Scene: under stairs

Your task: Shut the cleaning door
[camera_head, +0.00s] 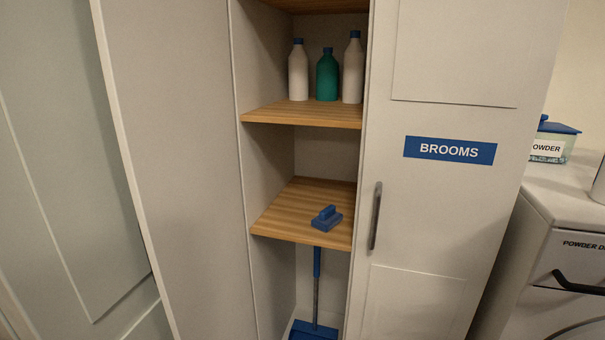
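A tall white cupboard has its left half open. A plain white panel (170,150) stands at the left of the opening and looks like the swung-open cleaning door, seen on its inner face; no label or handle shows on it. The right door (440,215) is shut, with a blue BROOMS sign (449,150) and a grey vertical handle (375,216). My gripper is not in view.
Wooden shelves (275,222) hold three bottles (327,75) above and a blue brush (327,218) below. A grey panelled surface (50,150) is close at left; a white appliance (570,230) bearing a POWDER box (550,145) stands right.

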